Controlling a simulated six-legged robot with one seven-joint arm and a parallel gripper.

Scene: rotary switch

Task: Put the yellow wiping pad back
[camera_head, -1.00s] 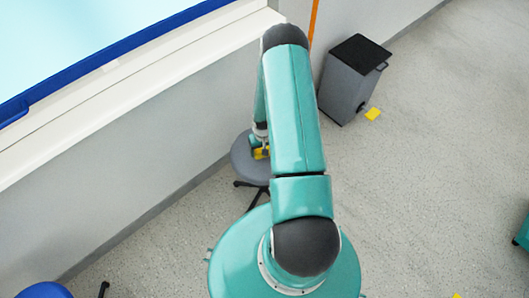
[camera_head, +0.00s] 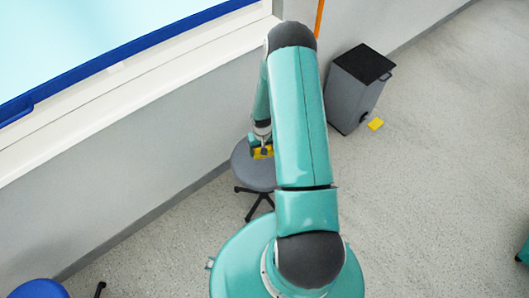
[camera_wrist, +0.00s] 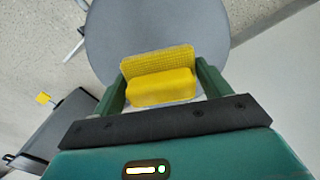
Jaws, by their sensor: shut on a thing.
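The yellow wiping pad (camera_wrist: 160,88) is between the two green fingers of my gripper (camera_wrist: 163,82) in the wrist view. My gripper is shut on it. A ribbed yellow face shows behind its smooth front part. The pad also shows small in the head view (camera_head: 264,154), at the end of my arm. It is over the round grey stool seat (camera_wrist: 157,30). The seat also shows in the head view (camera_head: 248,172), partly covered by my arm. I cannot tell whether the pad touches the seat.
A blue seat (camera_head: 40,289) is at bottom left. Floor at right is mostly clear.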

